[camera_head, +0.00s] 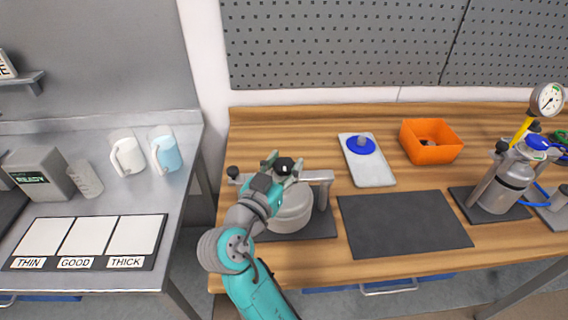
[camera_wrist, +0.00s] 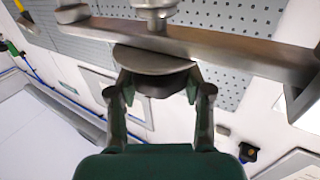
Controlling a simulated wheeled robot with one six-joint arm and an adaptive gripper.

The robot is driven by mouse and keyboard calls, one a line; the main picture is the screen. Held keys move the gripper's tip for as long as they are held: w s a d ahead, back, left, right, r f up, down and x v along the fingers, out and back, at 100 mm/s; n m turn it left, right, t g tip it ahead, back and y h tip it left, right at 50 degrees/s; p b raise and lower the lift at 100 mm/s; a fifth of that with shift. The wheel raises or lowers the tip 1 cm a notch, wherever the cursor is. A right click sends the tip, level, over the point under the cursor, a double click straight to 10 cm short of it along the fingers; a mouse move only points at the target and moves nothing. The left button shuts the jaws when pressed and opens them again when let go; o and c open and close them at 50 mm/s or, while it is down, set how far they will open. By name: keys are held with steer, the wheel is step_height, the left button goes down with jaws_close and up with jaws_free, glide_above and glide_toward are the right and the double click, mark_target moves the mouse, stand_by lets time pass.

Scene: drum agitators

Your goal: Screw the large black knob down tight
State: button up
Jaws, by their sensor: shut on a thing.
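The large black knob (camera_head: 284,166) sits above the grey metal clamp bar (camera_head: 318,176), over a round metal vessel (camera_head: 291,212). My gripper (camera_head: 283,162) is at the knob, with a finger on either side of it. In the wrist view, my gripper (camera_wrist: 158,82) is shut on the dark knob (camera_wrist: 160,87), which shows between the fingers against a grey metal disc (camera_wrist: 150,61). The clamp bar (camera_wrist: 215,50) crosses behind the disc. My arm hides part of the vessel and bar in the head view.
A smaller black knob (camera_head: 232,172) stands at the bar's left end. A dark mat (camera_head: 400,225) lies to the right. Behind are a white board with a blue disc (camera_head: 361,145) and an orange bin (camera_head: 432,142). A vessel with a gauge (camera_head: 547,100) stands far right.

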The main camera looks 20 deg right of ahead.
steer(key=shift+r, duration=0.1)
stand_by(0.3)
steer(key=o, duration=1.2)
steer(key=v, duration=1.2)
steer(key=shift+w+a, duration=0.1)
